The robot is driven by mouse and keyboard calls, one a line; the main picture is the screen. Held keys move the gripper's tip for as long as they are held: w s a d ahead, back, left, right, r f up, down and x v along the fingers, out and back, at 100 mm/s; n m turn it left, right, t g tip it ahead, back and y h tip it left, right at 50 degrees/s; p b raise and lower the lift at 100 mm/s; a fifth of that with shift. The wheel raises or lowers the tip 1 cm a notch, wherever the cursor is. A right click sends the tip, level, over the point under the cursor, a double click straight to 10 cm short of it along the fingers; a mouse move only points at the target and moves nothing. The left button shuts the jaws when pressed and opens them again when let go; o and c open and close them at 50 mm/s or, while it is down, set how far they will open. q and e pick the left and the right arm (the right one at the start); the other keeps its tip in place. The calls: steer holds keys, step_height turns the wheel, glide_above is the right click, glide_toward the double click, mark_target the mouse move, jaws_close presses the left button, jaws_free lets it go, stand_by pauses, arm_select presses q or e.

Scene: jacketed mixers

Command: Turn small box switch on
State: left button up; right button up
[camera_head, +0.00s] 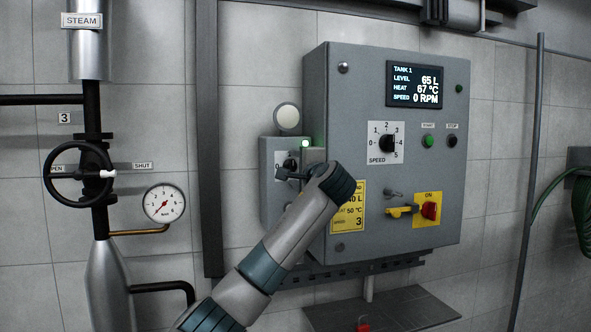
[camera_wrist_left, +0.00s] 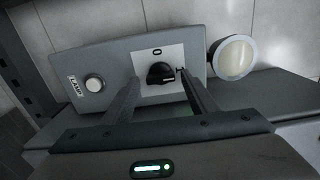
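The small grey box (camera_head: 272,188) is mounted beside the large control cabinet. Its black rotary switch (camera_wrist_left: 160,74) sits on a white plate with a "0" above it. The switch also shows in the head view (camera_head: 291,163), partly covered by my gripper. My left gripper (camera_wrist_left: 160,92) reaches to the box from the front. Its two fingers are apart, one on each side of the switch. I cannot tell whether either finger touches it. The switch's exact pointer direction is hard to tell. My right gripper is in neither view.
The large cabinet (camera_head: 345,90) stands right beside the box, with a lit display (camera_head: 414,84). A round pale lamp (camera_head: 287,118) is above the box. A white button (camera_wrist_left: 93,84) labelled "LAMP" is on the box face. A steam valve wheel (camera_head: 82,172) is at left.

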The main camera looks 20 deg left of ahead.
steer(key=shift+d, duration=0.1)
arm_select(q)
steer(key=shift+s+d+b, duration=0.3)
steer(key=shift+s+b, duration=0.05)
steer(key=shift+s, duration=0.05)
arm_select(e)
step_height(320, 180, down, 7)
steer(key=b, duration=0.6)
arm_select(q)
steer(key=b+v, duration=0.1)
steer(key=v, duration=1.5)
steer(key=shift+d, duration=0.2)
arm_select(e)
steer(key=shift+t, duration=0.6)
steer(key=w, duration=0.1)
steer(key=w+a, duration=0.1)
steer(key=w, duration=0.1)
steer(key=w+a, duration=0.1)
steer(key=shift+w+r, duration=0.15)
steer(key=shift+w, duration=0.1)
arm_select(q)
steer(key=shift+s, duration=0.2)
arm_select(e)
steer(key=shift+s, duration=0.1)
